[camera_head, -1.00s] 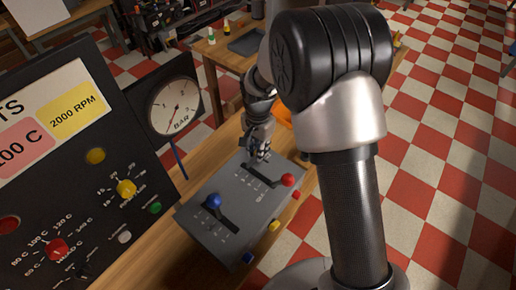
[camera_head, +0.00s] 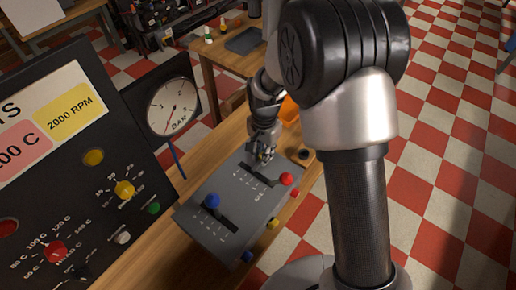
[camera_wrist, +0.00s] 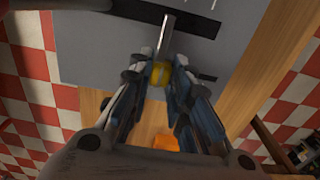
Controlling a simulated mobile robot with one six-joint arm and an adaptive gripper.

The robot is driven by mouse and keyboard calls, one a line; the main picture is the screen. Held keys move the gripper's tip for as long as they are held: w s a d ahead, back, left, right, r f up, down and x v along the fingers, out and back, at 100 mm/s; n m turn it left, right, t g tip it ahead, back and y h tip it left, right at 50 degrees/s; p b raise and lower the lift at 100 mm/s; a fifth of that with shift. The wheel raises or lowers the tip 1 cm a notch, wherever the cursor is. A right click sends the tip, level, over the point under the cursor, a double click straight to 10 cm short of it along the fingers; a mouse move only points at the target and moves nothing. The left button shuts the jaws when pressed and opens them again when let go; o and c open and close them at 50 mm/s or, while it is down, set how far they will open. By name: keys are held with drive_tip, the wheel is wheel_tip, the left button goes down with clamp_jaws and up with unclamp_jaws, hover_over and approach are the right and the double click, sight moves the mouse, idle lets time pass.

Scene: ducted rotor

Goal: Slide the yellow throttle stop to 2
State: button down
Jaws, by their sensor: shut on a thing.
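In the head view, my gripper (camera_head: 263,155) points down at the far end of the grey lever box (camera_head: 235,185), and the fingers mostly hide the stop. A metal strip runs from the stop toward a dark slot in the wrist view. The scale marks are too small to read, so I cannot tell the stop's setting.
A pressure gauge (camera_head: 172,107) and dark control panel (camera_head: 75,165) stand left. An orange object (camera_head: 290,110) lies beyond the box, on the wooden bench.

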drive_tip(key=shift+s+d, duration=0.15)
drive_tip(key=c, duration=1.5)
unclamp_jaws()
drive_tip(key=shift+d, duration=0.1)
drive_tip(key=shift+r, duration=0.1)
drive_tip(key=shift+r, duration=0.3)
wheel_tip(320, 180, up, 11)
drive_tip(key=shift+r, duration=0.15)
